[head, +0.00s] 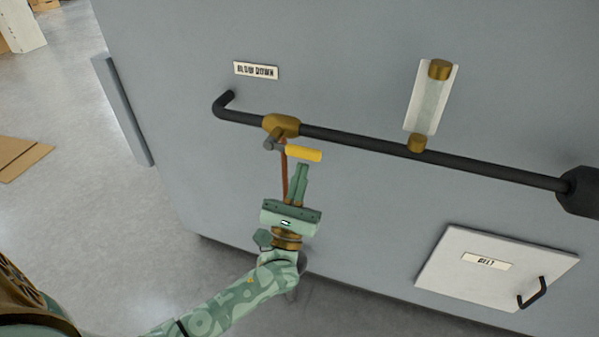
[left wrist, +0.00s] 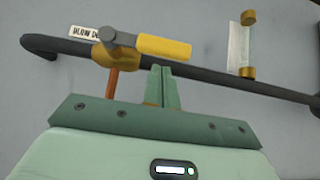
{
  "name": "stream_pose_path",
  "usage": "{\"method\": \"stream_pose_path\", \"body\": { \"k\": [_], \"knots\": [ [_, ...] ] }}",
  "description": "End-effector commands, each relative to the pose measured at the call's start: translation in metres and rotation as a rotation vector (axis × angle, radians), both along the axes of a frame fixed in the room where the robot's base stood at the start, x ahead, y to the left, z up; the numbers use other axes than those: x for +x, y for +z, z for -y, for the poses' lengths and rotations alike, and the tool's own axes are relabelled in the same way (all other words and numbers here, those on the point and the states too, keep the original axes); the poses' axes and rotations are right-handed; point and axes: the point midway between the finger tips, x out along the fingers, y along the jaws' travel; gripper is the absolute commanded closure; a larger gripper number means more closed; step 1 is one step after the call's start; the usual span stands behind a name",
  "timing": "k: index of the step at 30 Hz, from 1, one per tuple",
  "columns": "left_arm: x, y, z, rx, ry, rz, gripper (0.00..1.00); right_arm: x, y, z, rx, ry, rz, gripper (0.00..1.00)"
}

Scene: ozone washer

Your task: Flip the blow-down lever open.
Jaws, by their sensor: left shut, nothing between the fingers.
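The blow-down lever has a yellow handle (head: 303,154) on a grey stem, mounted at a brass valve body (head: 281,125) on the black pipe. The handle points right, roughly along the pipe. In the left wrist view the yellow handle (left wrist: 163,47) lies just beyond the fingertips. My left gripper (head: 302,168) is shut and empty, with its fingertips just below the handle; whether they touch it I cannot tell. A thin copper-coloured tube (head: 284,178) drops from the valve, left of the fingers. My right gripper is not in view.
A "BLOW DOWN" label (head: 256,70) is above the black pipe (head: 440,160) on the grey cabinet wall. A sight glass (head: 431,100) stands up from the pipe to the right. A white hatch (head: 462,285) with a black handle is at lower right.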

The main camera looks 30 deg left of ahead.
Motion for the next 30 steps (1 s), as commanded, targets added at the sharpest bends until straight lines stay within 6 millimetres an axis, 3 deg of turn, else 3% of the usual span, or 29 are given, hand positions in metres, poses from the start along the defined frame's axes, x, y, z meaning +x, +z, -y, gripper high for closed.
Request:
{"method": "stream_pose_path", "body": {
  "k": [5, 30],
  "knots": [
    [0.0, 0.009, 0.0, 0.0, 0.0, -0.001, 1.0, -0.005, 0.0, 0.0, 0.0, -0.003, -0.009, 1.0],
    [0.0, 0.016, 0.003, -0.074, 0.0, 0.018, 1.0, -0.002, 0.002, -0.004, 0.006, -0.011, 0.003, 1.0]
  ]
}}
